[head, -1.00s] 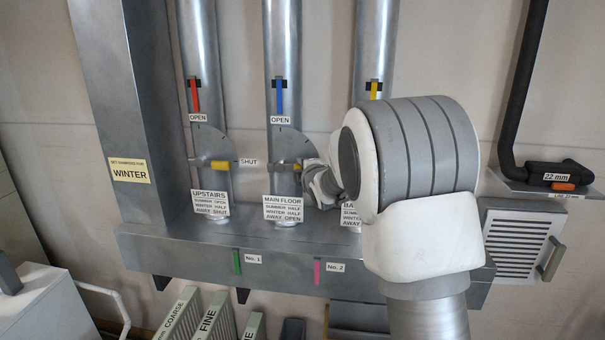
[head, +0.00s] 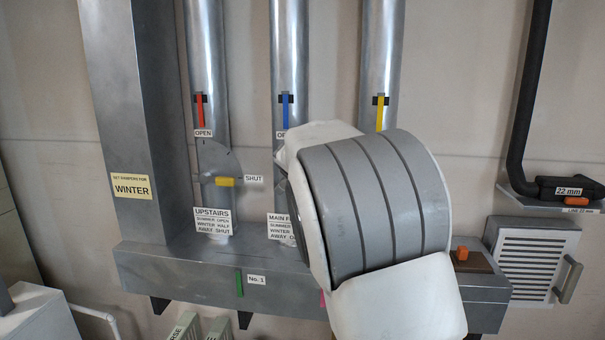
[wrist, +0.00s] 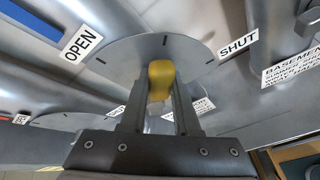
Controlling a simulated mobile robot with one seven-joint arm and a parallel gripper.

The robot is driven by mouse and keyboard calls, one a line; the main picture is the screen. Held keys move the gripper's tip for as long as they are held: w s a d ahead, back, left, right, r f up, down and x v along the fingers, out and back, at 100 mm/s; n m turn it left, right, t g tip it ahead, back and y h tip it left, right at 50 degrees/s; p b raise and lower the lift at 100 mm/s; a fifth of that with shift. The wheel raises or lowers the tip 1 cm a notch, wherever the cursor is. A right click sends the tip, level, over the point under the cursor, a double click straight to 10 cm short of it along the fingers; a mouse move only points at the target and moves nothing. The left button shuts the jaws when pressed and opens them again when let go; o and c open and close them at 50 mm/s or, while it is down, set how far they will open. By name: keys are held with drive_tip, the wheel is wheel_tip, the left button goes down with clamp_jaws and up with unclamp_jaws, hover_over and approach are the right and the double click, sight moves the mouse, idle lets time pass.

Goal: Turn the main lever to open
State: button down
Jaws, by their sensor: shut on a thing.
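The main floor damper's yellow lever handle (wrist: 161,78) is between the fingers of my gripper (wrist: 160,95) in the wrist view. My gripper is shut on it. The handle lies between the OPEN label (wrist: 82,44) and the SHUT label (wrist: 238,44), roughly in line with the middle tick of the metal dial plate (wrist: 135,52). In the head view my arm hides this lever and my gripper. The main floor sign (head: 284,227) and the blue strip (head: 285,111) above it partly show beside my arm.
The upstairs lever (head: 226,182) on the left points level at its SHUT mark. A yellow strip (head: 380,113) marks the right-hand pipe. A metal duct (head: 180,268) runs below. A vent grille (head: 527,258) and a black pipe (head: 523,100) are at the right.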

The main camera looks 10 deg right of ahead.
drive_tip(key=shift+a+r+n, duration=0.1)
drive_tip(key=shift+a+n, duration=0.1)
drive_tip(key=shift+n, duration=0.1)
idle(0.4)
drive_tip(key=c, duration=0.7)
unclamp_jaws()
drive_tip(key=shift+o, duration=0.2)
